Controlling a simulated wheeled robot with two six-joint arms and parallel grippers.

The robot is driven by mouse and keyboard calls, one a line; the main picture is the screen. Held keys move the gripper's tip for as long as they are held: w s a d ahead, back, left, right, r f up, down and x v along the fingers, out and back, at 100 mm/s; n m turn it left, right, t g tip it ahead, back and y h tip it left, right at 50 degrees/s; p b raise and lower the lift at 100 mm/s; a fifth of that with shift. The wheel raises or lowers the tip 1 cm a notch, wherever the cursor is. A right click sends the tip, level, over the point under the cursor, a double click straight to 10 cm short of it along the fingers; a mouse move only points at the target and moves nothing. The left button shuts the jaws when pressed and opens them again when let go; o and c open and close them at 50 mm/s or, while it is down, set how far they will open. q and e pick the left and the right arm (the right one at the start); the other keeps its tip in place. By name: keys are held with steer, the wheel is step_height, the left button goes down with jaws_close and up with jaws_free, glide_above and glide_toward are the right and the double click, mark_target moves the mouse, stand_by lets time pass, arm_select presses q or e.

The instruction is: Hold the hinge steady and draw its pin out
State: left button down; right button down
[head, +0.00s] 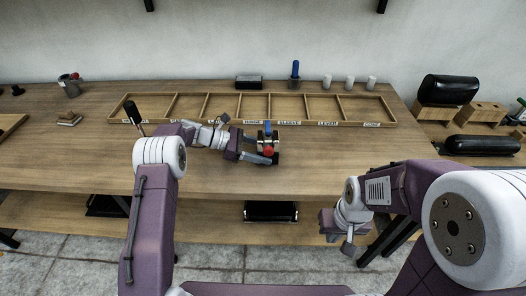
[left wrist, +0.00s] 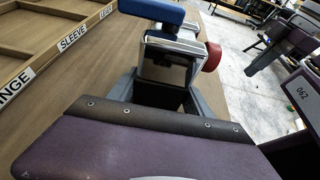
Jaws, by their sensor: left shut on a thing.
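The hinge (head: 267,143) is a small metal piece with a blue part on top and a red round knob on one side. It stands on the wooden table, in front of the divided tray. In the left wrist view the shiny metal hinge (left wrist: 168,48) sits between the dark fingers, the blue part above it and the red knob (left wrist: 208,57) at its right. My left gripper (head: 264,157) is shut on the hinge; it also shows in the left wrist view (left wrist: 165,92). My right gripper (head: 340,240) hangs empty in front of the table's front edge, away from the hinge; its jaw opening is unclear.
A labelled wooden tray (head: 268,122) with several compartments lies behind the hinge. A dark box (head: 249,82), a blue-handled tool (head: 295,70) in a holder and white cylinders (head: 350,82) stand behind it. Black rolls (head: 482,145) lie at the right. Table right of the hinge is clear.

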arm_select(q)
steer(key=shift+f, duration=0.5)
arm_select(e)
steer(key=shift+f, duration=0.15)
steer(key=shift+n+t, duration=0.4)
steer(key=shift+t, duration=0.1)
steer(key=w+a+r, duration=0.2)
steer(key=w, duration=0.2)
steer(key=w+a+r, duration=0.2)
steer(key=w+r, duration=0.1)
steer(key=w, duration=0.2)
steer(key=w+a+r, duration=0.2)
steer(key=w+r, duration=0.1)
steer(key=w, duration=0.1)
steer(key=shift+w+a+r, duration=0.1)
steer(key=shift+w+a, duration=0.25)
steer(key=shift+w, duration=0.05)
steer(key=w+a+r+t, duration=0.2)
steer(key=w+a+r, duration=0.5)
steer(key=a+r, duration=0.45)
glide_toward(269, 143)
steer(key=f, duration=0.5)
steer(key=shift+s+a+f, duration=0.1)
steer(key=shift+s+a, duration=0.1)
steer(key=shift+s, duration=0.05)
